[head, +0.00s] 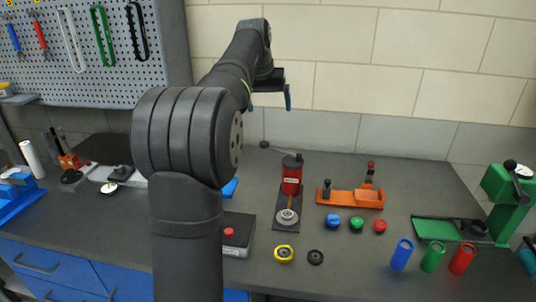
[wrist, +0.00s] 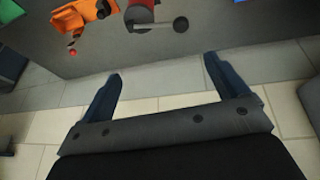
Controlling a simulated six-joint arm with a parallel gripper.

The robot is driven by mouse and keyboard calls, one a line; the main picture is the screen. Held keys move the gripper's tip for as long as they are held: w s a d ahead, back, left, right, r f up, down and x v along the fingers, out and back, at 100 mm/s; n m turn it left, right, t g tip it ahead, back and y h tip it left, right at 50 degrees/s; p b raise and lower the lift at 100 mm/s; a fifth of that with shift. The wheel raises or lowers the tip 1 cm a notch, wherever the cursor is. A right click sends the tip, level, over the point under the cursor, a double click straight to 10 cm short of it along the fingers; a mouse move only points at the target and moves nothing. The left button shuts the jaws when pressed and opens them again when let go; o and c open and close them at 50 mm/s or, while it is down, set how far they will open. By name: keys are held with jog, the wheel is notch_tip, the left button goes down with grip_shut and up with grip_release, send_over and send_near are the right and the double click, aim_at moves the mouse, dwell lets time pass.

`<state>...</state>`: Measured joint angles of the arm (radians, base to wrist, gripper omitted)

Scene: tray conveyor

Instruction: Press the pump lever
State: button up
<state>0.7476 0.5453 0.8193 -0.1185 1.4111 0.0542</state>
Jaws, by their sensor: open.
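The red pump (head: 291,181) stands on a dark base at the middle of the bench in the head view. Its lever (head: 278,149) sticks out from the black top toward the back left and ends in a dark ball knob. In the wrist view the lever (wrist: 160,26) and its knob show at the top edge, with the pump partly cut off. My gripper (wrist: 162,69) is open and empty, its two blue fingers apart. In the head view it is raised near the wall, above and behind the pump, clear of the lever.
An orange fixture (head: 350,197) stands right of the pump, with blue, green and red knobs before it. A green press (head: 507,195) is at far right, near several coloured cylinders. A grey box with a red button (head: 229,232) is front left of the pump.

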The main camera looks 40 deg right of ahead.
jog(key=shift+w+a+f, duration=0.1)
jog(key=shift+f, duration=0.1)
jog(key=c, duration=0.7)
jog(key=shift+w+a+f+t+h, duration=0.2)
jog(key=shift+a+f+t+h, duration=0.45)
jog(key=shift+t, duration=0.45)
jog(key=c, duration=1.1)
jog(key=shift+a+f+t, duration=0.15)
jog(key=shift+f+t, duration=0.1)
jog(key=shift+t, duration=0.05)
grip_shut()
jog(key=shift+s+a+f+t+h, duration=0.1)
jog(key=shift+a+f+t+h, duration=0.3)
jog(key=shift+a+t+h, duration=0.25)
